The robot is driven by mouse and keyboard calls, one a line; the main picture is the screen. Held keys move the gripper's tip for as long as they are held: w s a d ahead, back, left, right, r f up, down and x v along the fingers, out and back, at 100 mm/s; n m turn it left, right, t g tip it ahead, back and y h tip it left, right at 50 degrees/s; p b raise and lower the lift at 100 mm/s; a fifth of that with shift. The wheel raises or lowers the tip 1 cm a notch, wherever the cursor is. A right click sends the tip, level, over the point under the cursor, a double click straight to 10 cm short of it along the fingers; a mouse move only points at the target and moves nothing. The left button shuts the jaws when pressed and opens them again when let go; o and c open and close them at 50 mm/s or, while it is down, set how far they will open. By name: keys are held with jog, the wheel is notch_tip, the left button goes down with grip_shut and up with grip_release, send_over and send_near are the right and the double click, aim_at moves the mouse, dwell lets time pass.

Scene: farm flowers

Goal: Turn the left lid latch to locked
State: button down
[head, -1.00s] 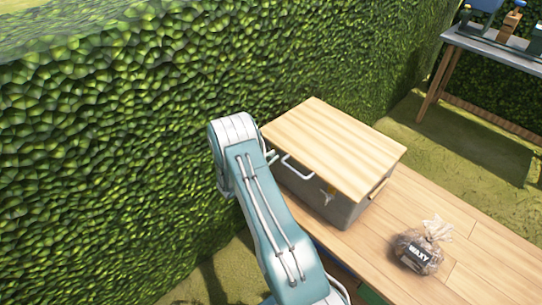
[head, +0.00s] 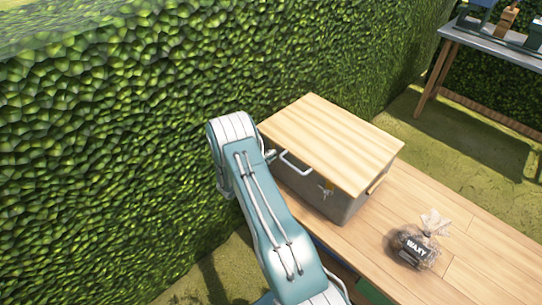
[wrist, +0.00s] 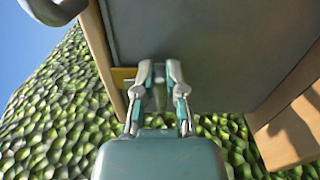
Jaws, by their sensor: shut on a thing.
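A grey box with a pale wooden lid (head: 330,143) stands on the wooden table. A brass latch (head: 327,189) shows on its front face, right of a white handle (head: 296,163) in the head view. The left latch is hidden there behind my arm. In the wrist view, my gripper (wrist: 160,78) is at the box's grey wall (wrist: 215,40), beside the lid edge. Its fingers are closed around a small greyish piece, with a brass plate (wrist: 122,76) of the left lid latch just left of them. The latch's exact angle is hard to tell.
A bag labelled WAXY (head: 413,247) lies on the table (head: 455,235) right of the box. A tall hedge (head: 110,130) runs close behind and left. A metal-topped bench (head: 495,43) with items stands at the far right.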

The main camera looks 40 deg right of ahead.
jog(key=shift+a+f+m, duration=0.1)
jog(key=shift+f+m, duration=0.2)
jog(key=shift+m, duration=0.1)
jog(key=c, duration=0.7)
grip_release()
jog(key=shift+w, duration=0.1)
jog(key=shift+r, duration=0.1)
jog(key=a, duration=1.2)
jog(key=shift+s, duration=0.45)
